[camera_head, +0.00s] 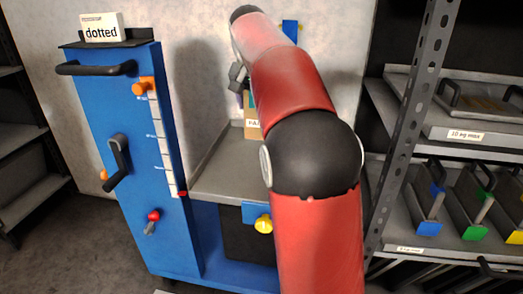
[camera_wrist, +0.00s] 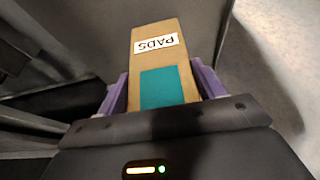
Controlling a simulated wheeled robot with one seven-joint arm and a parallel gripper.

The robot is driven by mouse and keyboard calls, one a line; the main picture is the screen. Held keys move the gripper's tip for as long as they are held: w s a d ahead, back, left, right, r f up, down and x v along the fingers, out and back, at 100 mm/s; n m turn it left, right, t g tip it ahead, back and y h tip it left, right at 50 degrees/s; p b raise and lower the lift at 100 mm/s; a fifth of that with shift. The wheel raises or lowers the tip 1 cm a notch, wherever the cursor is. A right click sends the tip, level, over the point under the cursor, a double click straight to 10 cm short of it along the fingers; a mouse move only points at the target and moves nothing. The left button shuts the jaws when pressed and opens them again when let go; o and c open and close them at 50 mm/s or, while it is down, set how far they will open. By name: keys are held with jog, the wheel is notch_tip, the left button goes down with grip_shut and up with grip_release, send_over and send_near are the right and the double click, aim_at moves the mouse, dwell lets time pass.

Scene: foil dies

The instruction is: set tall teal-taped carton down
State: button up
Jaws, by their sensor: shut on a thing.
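The tall brown carton (camera_wrist: 158,50) has a white PADS label, upside down in the wrist view, and a teal tape patch. My gripper (camera_wrist: 161,86) has purple fingers, one on each side of the carton, and is shut on it. In the head view my red and black arm hides most of the carton (camera_head: 253,134); a strip with part of its label shows left of the arm. It is over or on the grey tray-like top (camera_head: 225,182) of the blue machine. I cannot tell whether its base touches that surface.
A "dotted" box (camera_head: 101,28) sits on top. At right, a metal rack (camera_head: 407,140) holds trays and coloured dies (camera_head: 475,213). The grey top left of the carton looks bare.

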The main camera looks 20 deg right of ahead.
notch_tip(320, 180, down, 13)
jog(key=b, duration=0.2)
jog(key=shift+r, duration=0.15)
jog(key=o, duration=1.4)
jog(key=p+v, duration=0.1)
jog(key=v, duration=1)
jog(key=s+a+n, duration=0.2)
jog(key=s+a, duration=0.1)
jog(key=s, duration=0.5)
jog(key=s+a+f+n, duration=0.1)
jog(key=s+a+f, duration=0.1)
jog(key=s+f, duration=0.2)
jog(key=s+a+f+n+t+y, duration=0.1)
jog(key=s+a+f+n, duration=0.1)
jog(key=s+f, duration=0.3)
jog(key=s+a+f+n+t+y, duration=0.1)
jog(key=s+f, duration=0.4)
jog(key=s, duration=0.6)
jog(key=shift+s+a+f+n, duration=0.25)
jog(key=shift+s+a+n, duration=0.15)
jog(key=shift+a, duration=0.3)
